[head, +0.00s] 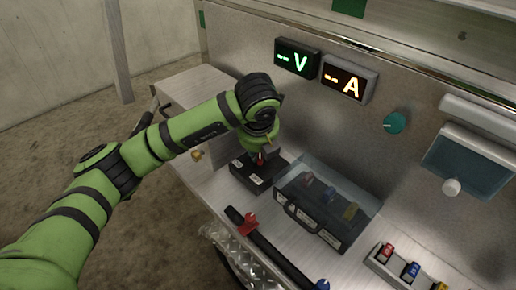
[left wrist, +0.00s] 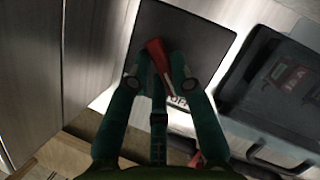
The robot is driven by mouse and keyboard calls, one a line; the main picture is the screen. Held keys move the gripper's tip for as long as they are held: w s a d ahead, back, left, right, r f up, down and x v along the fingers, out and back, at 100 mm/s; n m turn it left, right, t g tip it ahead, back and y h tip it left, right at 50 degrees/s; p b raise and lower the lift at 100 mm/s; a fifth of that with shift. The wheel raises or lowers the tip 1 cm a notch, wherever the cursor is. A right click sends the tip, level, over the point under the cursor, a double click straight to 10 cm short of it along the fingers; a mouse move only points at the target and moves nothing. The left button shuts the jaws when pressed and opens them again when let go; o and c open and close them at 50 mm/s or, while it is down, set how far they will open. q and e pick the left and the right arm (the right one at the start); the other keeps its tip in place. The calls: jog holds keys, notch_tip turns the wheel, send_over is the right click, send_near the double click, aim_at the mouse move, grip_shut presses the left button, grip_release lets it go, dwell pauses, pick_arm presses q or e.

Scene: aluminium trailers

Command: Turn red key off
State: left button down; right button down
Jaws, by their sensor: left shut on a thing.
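The red key (left wrist: 157,58) sits on the dark top of a small black box (head: 252,178) on the bench. In the left wrist view the same box (left wrist: 205,38) has a white label (left wrist: 180,102), partly hidden by a finger. My left gripper (head: 262,158) reaches down over the box and is shut on the red key. In the head view the key is mostly hidden by the gripper. My right gripper is not in view.
A clear-covered case (head: 328,205) with coloured parts stands right beside the box. A black bar with a red clamp (head: 249,222) lies in front. A tray (head: 378,262) of coloured pieces is at lower right. Green V (head: 297,60) and orange A (head: 349,80) displays hang on the back panel.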

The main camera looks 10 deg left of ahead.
pick_arm(q)
jog(key=c, duration=1.1)
grip_release()
jog(key=v, duration=1.2)
